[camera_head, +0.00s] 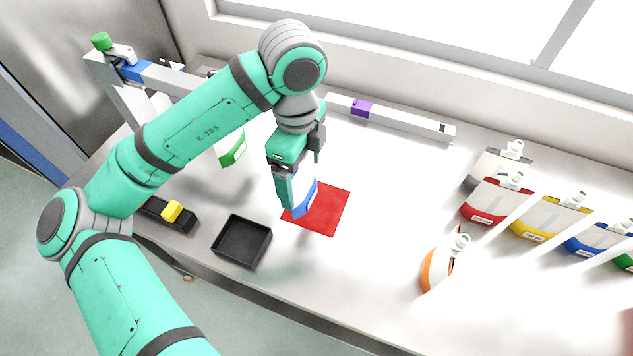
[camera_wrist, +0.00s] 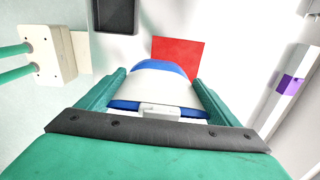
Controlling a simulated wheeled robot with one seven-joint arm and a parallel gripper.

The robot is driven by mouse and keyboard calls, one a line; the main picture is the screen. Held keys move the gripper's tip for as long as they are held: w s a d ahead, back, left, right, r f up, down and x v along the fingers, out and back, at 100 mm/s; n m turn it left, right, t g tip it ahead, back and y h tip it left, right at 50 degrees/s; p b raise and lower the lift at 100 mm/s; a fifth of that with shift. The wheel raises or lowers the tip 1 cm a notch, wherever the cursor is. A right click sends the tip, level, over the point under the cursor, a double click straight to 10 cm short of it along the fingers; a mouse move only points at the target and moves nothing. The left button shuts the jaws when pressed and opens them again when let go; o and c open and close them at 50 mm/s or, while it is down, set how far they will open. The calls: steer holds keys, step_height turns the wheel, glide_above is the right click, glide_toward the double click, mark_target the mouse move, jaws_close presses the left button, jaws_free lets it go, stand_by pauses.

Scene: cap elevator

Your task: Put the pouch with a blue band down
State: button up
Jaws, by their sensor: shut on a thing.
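The pouch with a blue band (camera_head: 305,200) is white with blue at its lower end. My gripper (camera_head: 297,180) is shut on it and holds it over the red square mat (camera_head: 330,212). In the wrist view the pouch (camera_wrist: 155,87) lies between my two fingers (camera_wrist: 155,95), with the red mat (camera_wrist: 186,48) showing beyond its blue end. My gripper hides part of the pouch in the head view. I cannot tell whether the pouch's lower end touches the mat.
A black tray (camera_head: 242,242) stands left of the mat, near the table's front edge. An orange-banded pouch (camera_head: 440,268) stands to the right. Several banded pouches, one red (camera_head: 495,203), stand at far right. A rail with a purple slider (camera_head: 361,108) runs behind.

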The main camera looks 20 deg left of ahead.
mark_target(316, 185)
steer(key=w+f, duration=0.1)
steer(key=w+d+f, duration=0.1)
steer(key=f, duration=0.1)
steer(key=w+f, duration=0.1)
steer(key=f, duration=0.1)
steer(key=shift+w+d, duration=0.15)
steer(key=shift+w, duration=0.15)
steer(key=f, duration=0.2)
steer(key=shift+w+d+f, duration=0.1)
steer(key=shift+w+f, duration=0.3)
steer(key=shift+f, duration=0.5)
steer(key=shift+f, duration=0.15)
steer(key=o, duration=1)
step_height(316, 185, up, 12)
steer(key=shift+s+r, duration=0.1)
steer(key=shift+r, duration=0.05)
